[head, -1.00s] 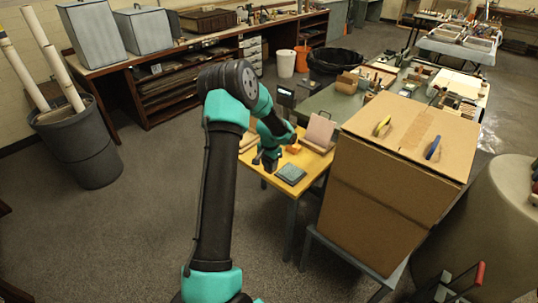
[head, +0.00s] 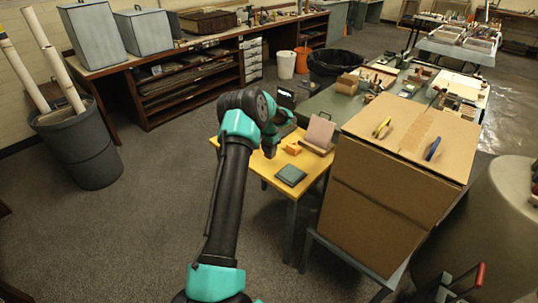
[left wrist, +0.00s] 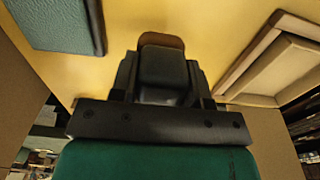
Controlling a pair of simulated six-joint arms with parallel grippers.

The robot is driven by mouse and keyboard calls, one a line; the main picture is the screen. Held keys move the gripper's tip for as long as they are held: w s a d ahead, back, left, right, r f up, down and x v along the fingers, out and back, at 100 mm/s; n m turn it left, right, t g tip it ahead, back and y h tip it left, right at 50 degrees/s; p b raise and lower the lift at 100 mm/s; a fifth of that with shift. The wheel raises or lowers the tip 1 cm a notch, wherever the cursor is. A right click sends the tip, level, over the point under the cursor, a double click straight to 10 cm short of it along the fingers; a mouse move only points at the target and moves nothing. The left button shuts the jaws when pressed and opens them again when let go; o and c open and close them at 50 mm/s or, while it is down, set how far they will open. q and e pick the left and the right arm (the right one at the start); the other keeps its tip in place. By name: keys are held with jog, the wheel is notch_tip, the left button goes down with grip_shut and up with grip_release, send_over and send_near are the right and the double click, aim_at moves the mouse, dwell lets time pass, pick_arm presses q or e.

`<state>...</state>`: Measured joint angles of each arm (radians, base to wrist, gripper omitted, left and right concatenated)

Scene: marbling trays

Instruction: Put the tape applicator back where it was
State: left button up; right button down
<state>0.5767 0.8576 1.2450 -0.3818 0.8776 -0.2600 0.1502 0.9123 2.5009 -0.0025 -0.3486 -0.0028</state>
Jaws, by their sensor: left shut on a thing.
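My left gripper (head: 270,150) is over the left part of the small yellow table (head: 236,147), partly hidden by my own arm. In the left wrist view the gripper (left wrist: 162,75) is shut on a dark thing with a brown end, which I take to be the tape applicator (left wrist: 162,41). The yellow tabletop (left wrist: 215,25) fills the background behind it. Whether the held thing touches the table I cannot tell. In the head view it cannot be made out. My right gripper is not in view.
A grey-green slab (head: 290,175), an orange block (head: 293,149) and a pinkish upright panel on a wooden base (head: 319,133) are on the yellow table. A large cardboard box (head: 385,190) stands close to its right, bearing yellow (head: 382,128) and blue (head: 433,149) handle-like things.

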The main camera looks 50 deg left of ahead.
pick_arm(q)
jog(key=shift+w+a, duration=0.1)
jog(key=shift+a, duration=0.05)
jog(key=shift+f, duration=1.75)
jog(key=shift+f, duration=0.1)
jog(key=o, duration=1)
jog(key=shift+o, duration=0.2)
